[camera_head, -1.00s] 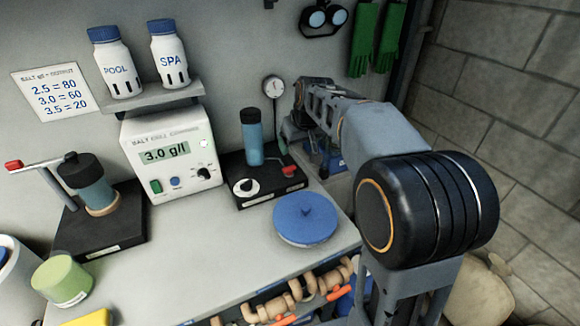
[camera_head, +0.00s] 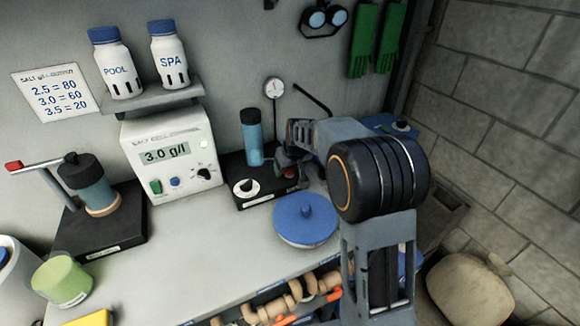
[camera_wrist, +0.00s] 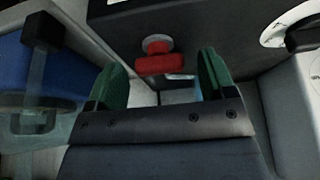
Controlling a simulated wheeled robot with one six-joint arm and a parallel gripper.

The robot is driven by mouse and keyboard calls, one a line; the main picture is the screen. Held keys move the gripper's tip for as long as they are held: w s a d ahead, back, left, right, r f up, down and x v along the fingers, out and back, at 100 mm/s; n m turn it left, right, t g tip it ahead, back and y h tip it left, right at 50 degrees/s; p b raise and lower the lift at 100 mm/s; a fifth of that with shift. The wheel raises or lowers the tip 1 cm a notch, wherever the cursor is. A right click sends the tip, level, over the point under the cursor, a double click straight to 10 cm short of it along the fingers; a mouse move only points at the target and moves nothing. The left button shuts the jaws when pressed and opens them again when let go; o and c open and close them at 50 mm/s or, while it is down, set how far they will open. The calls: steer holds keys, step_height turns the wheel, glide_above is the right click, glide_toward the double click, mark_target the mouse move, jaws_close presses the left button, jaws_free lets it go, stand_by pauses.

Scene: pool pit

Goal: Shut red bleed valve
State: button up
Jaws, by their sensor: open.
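The red bleed valve is a small red handle (camera_wrist: 165,65) on a grey round stem, on the front of a dark base in the wrist view. In the head view, a little of its red (camera_head: 290,172) shows at the right end of the black base, partly hidden by my gripper (camera_head: 284,156). In the wrist view my gripper (camera_wrist: 162,76) is open, with one green finger on each side of the red handle in the picture. I cannot tell whether either finger touches it.
The black base (camera_head: 238,193) also carries a white dial (camera_head: 246,188) and a blue cylinder (camera_head: 253,140). A blue round lid (camera_head: 306,218) lies close in front. A salt meter (camera_head: 170,150) reading 3.0 g/l stands to the left. Bare bench lies left of the lid.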

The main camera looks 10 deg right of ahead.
steer(key=shift+c, duration=0.3)
steer(key=c, duration=0.9)
steer(key=m, duration=0.2)
steer(key=m+h, duration=0.1)
steer(key=m, duration=0.1)
steer(key=shift+a+h, duration=0.15)
steer(key=shift+h, duration=0.15)
steer(key=m+h+b, duration=0.1)
steer(key=m, duration=0.1)
steer(key=m+h+b, duration=0.1)
steer(key=m+b, duration=0.1)
steer(key=m, duration=0.1)
steer(key=shift+w+a+f+g, duration=0.1)
steer(key=shift+g, duration=0.3)
steer(key=m+g+h+b, duration=0.1)
steer(key=m, duration=0.3)
steer(key=shift+a+m, duration=0.1)
steer(key=shift+m, duration=0.3)
steer(key=shift+w+m+g+h, duration=0.15)
steer(key=shift+m+g, duration=0.3)
steer(key=shift+m, duration=0.5)
steer(key=shift+m+g+h, duration=0.15)
steer(key=shift+m+g, duration=0.3)
steer(key=shift+m, duration=0.8)
